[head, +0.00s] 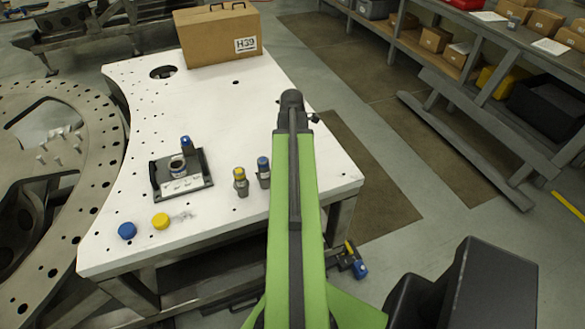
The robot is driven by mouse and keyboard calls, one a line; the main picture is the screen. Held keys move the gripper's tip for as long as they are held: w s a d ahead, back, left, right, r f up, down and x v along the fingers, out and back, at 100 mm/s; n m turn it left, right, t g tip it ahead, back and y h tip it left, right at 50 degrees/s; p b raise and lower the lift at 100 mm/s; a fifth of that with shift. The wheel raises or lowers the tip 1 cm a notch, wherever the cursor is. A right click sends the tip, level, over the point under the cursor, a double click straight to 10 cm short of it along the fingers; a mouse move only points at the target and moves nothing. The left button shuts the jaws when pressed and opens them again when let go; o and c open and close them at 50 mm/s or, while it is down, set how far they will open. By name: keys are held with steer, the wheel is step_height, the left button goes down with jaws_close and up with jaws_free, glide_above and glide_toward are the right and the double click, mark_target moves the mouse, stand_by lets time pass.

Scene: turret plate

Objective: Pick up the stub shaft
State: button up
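A grey cylindrical piece with a yellow top (241,182) stands upright on the white plate table (222,117). A similar one with a blue top (263,173) stands just to its right. A dark square fixture (160,190) to their left holds a ring-like piece (177,164) and a blue-topped piece (186,146). I cannot tell which of these is the stub shaft. My green arm reaches up the picture and ends in a dark joint over the table's right side. No gripper fingers show.
A blue cap (127,231) and a yellow cap (161,221) lie near the table's front left. A cardboard box (218,36) stands at the back. A large drilled ring (104,135) borders the left. Shelves with boxes (436,39) line the right. The table's middle is clear.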

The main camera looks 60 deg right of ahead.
steer(key=shift+r, duration=0.1)
jaws_close()
stand_by(1.2)
